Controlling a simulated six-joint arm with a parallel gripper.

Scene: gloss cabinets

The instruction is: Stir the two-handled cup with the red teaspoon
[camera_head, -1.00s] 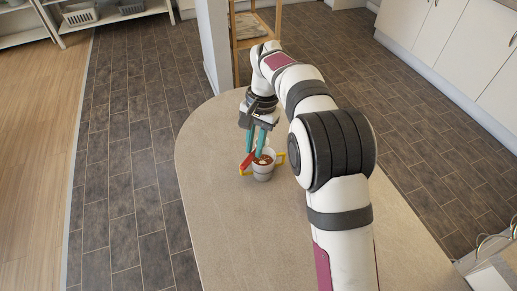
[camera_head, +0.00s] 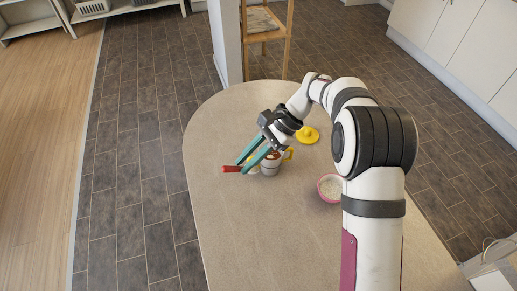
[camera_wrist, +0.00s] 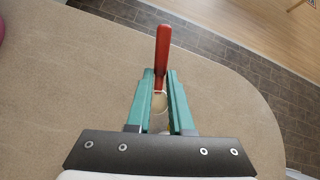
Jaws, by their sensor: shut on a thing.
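The red teaspoon (camera_head: 232,169) shows in the head view as a short red handle end, left of my gripper's tips and nearly level. The wrist view shows its red handle (camera_wrist: 163,45) running out from between my teal fingers. My gripper (camera_head: 243,165) is shut on the teaspoon and leans down to the left; its fingers also show in the wrist view (camera_wrist: 160,75). The grey-white two-handled cup (camera_head: 270,168), with brown contents and yellow handles, stands upright on the table, partly behind my fingers.
A pink-rimmed bowl with pale contents (camera_head: 330,188) stands right of the cup, close to my arm. A yellow rounded object (camera_head: 308,135) lies behind and right of the cup. The beige table (camera_head: 235,235) is clear in front and at left; its rounded edge is at left.

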